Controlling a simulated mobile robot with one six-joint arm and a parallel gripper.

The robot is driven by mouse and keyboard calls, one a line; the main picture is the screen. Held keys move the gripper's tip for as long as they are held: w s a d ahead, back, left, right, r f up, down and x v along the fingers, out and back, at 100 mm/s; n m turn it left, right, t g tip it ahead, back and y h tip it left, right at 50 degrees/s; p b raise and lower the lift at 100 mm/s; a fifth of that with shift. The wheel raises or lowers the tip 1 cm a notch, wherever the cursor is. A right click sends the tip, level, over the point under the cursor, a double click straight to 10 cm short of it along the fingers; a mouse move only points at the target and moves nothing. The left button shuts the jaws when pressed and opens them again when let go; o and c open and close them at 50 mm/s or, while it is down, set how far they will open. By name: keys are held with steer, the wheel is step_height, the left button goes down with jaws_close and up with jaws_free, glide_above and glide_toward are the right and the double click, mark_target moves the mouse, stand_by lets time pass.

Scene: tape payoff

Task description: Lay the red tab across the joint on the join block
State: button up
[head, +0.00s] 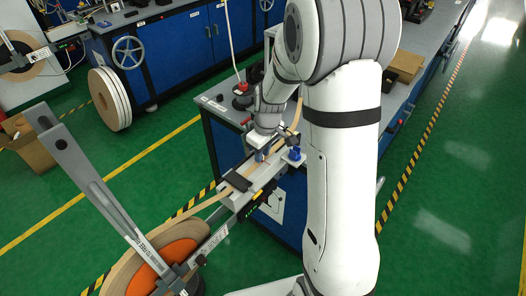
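The join block (262,173) is a light grey block on the near end of the blue bench, with a black plate (238,181) across its left part. Tan tape (222,195) runs from the lower-left reel up to the block. My gripper (262,155) points down close over the block's far part. Its fingers are small and partly hidden, so I cannot tell whether they are open or hold anything. A small red spot (247,121) shows beside my wrist; I cannot tell whether it is the red tab. The joint itself is too small to make out.
A reel with an orange core (178,254) and a grey lever arm (95,185) stand at the lower left. A blue knob (294,153) sits right of the block. A red-topped black item (241,88) stands on the bench behind. Green floor is clear at right.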

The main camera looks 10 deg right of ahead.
step_height(320, 180, up, 11)
steer(key=s, duration=0.1)
steer(key=s+r+m+t, duration=0.1)
steer(key=s+r+m, duration=0.1)
steer(key=s, duration=0.8)
steer(key=s+r+m, duration=0.2)
steer(key=s+m, duration=0.3)
steer(key=s, duration=0.5)
steer(key=shift+s+d+r+t+h+b, duration=0.15)
steer(key=shift+s+r+t+h+b, duration=0.05)
steer(key=shift+t+h+b, duration=0.2)
steer(key=shift+c, duration=0.5)
